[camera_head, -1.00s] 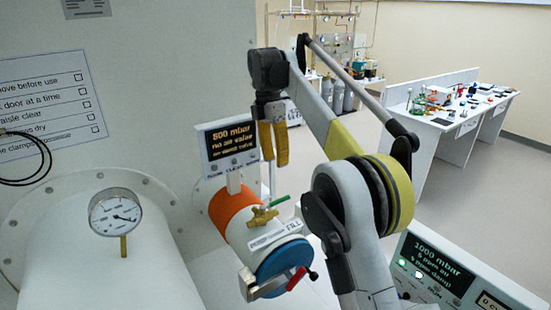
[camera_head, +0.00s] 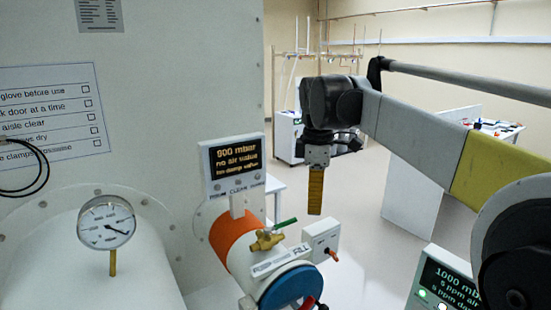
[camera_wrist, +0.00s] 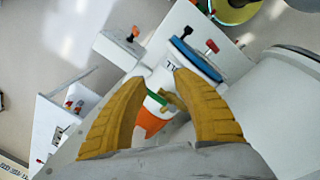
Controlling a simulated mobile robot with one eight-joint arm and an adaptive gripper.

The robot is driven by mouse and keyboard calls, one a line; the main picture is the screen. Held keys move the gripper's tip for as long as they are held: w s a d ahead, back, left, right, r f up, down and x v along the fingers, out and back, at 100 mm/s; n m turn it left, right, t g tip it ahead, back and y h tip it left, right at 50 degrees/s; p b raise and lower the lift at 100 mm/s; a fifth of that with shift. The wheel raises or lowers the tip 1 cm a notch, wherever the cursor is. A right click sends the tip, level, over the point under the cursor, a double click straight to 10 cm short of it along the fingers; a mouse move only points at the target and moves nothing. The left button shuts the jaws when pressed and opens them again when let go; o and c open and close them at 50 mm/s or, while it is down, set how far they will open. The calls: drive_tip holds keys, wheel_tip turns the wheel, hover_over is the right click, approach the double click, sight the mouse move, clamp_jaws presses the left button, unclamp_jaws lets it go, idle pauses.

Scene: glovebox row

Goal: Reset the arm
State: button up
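My gripper (camera_head: 316,205) hangs with its yellow fingers pointing down, above and to the right of the small antechamber. The head view shows it nearly edge-on. In the wrist view the two ribbed fingers (camera_wrist: 160,77) stand apart with nothing held between them. The antechamber has an orange collar (camera_head: 228,232), a blue end cap (camera_head: 290,287) and a brass valve with a green handle (camera_head: 268,238). It shows beyond the fingers in the wrist view, with its blue cap (camera_wrist: 195,60). My arm reaches in from the right.
A display (camera_head: 235,165) reading 900 mbar stands above the antechamber. A pressure gauge (camera_head: 106,222) sits on the large white cylinder at left. A small switch box (camera_head: 322,238) is below my gripper. A 1000 mbar panel (camera_head: 445,280) is at lower right.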

drive_tip(key=s+d+f+m+t+b, duration=0.2)
drive_tip(key=s+d+f+m+b, duration=0.1)
drive_tip(key=s+f, duration=0.5)
drive_tip(key=s+d+f+m+t+b, duration=0.2)
drive_tip(key=s+f+m+b, duration=0.4)
drive_tip(key=s+f, duration=0.3)
drive_tip(key=s+d+f+m+t+b, duration=0.2)
drive_tip(key=s+d+f+m+b, duration=0.2)
drive_tip(key=f, duration=0.9)
drive_tip(key=s+m+b, duration=0.1)
drive_tip(key=s+m, duration=0.2)
drive_tip(key=s, duration=0.1)
drive_tip(key=shift+s+d, duration=0.3)
drive_tip(key=shift+r, duration=0.1)
idle(4.1)
